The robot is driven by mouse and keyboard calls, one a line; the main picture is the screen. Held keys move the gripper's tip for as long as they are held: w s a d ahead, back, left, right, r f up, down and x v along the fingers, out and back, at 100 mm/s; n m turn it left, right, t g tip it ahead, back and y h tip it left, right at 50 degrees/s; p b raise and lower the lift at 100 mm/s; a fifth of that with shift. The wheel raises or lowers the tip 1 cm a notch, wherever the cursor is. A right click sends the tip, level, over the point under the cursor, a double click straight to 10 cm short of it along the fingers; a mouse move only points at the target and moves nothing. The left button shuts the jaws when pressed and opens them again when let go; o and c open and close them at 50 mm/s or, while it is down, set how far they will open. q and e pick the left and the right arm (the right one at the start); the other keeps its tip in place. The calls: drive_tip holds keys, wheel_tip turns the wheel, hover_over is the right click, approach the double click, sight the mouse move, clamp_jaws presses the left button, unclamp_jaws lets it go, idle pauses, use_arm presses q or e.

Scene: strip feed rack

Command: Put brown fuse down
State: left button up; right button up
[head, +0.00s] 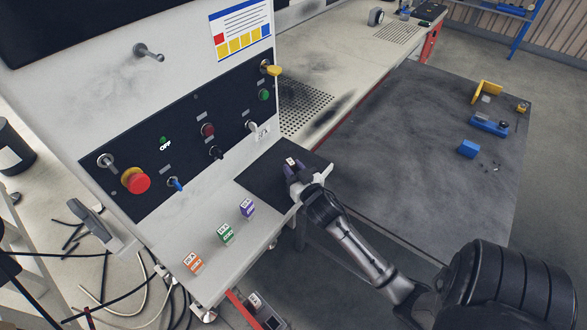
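My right gripper (293,167) is over the dark mat (262,182) at the right end of the cabinet's shelf. A small block with a white labelled top, which I take for the brown fuse (291,161), sits between its fingers. The fingers look shut on it and hide its side colour. I cannot tell whether the block touches the mat. My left gripper is not in view.
The panel above the shelf carries a red emergency button (138,183), switches and a yellow-handled key (272,70). A dark table (400,150) at right holds a blue block (468,149) and a yellow bracket (487,90). Cables lie on the floor at lower left.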

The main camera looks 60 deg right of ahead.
drive_tip(key=o, duration=0.4)
drive_tip(key=shift+r, duration=0.1)
drive_tip(key=shift+s+r, duration=0.1)
drive_tip(key=shift+r, duration=0.15)
drive_tip(key=p+v, duration=0.1)
drive_tip(key=v, duration=1)
drive_tip(key=s+a+f+n+g+y, duration=0.2)
drive_tip(key=s+a+f+g+y, duration=0.1)
drive_tip(key=a, duration=0.4)
drive_tip(key=s+a+f+n+g+y, duration=0.2)
drive_tip(key=s+a+f+n+g, duration=0.1)
drive_tip(key=s+a+f+g, duration=0.1)
drive_tip(key=s+a+f+n+g+y, duration=0.2)
drive_tip(key=s+a+g, duration=0.3)
drive_tip(key=a, duration=0.5)
drive_tip(key=shift+s+f+n+y, duration=0.3)
drive_tip(key=shift+s+f+y, duration=0.45)
drive_tip(key=shift+y, duration=0.05)
